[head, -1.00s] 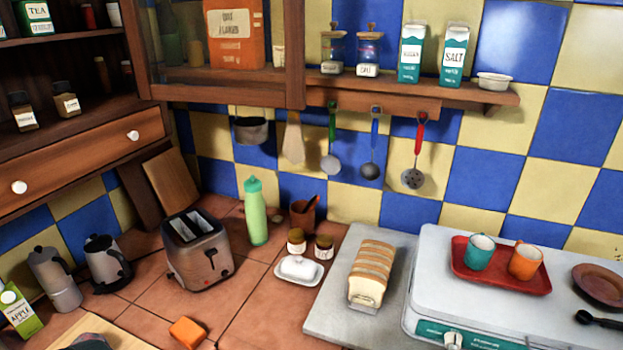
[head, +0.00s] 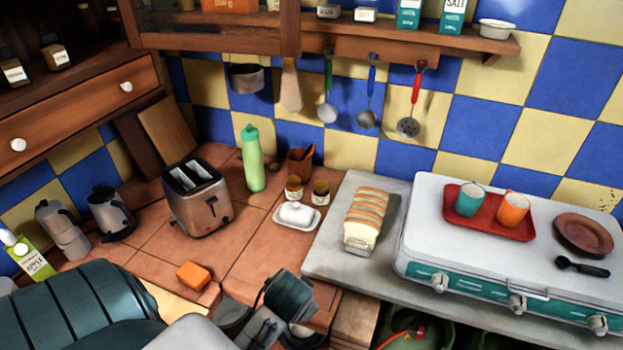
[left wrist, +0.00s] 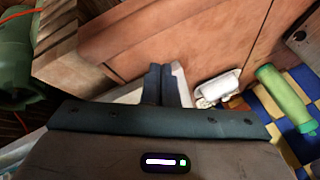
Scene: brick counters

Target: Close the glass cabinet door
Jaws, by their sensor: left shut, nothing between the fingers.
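The glass-fronted cabinet (head: 208,42) is on the wall at the top left of the head view. Only its lower part shows, with a brown wooden frame and an orange box behind the pane. I cannot tell how far its door stands open. My left arm reaches in along the bottom of the head view, low and well below the cabinet. My left gripper (left wrist: 160,70) shows in the left wrist view, its two dark fingers together with nothing between them. The cabinet is not recognisable in that view. My right gripper is not in view.
A toaster (head: 197,198), a green bottle (head: 252,160), a white butter dish (head: 297,215) and an orange block (head: 194,275) stand on the tiled counter. Bread (head: 368,218) and a stove (head: 440,245) with a red tray (head: 490,228) are to the right. Utensils hang below the shelf.

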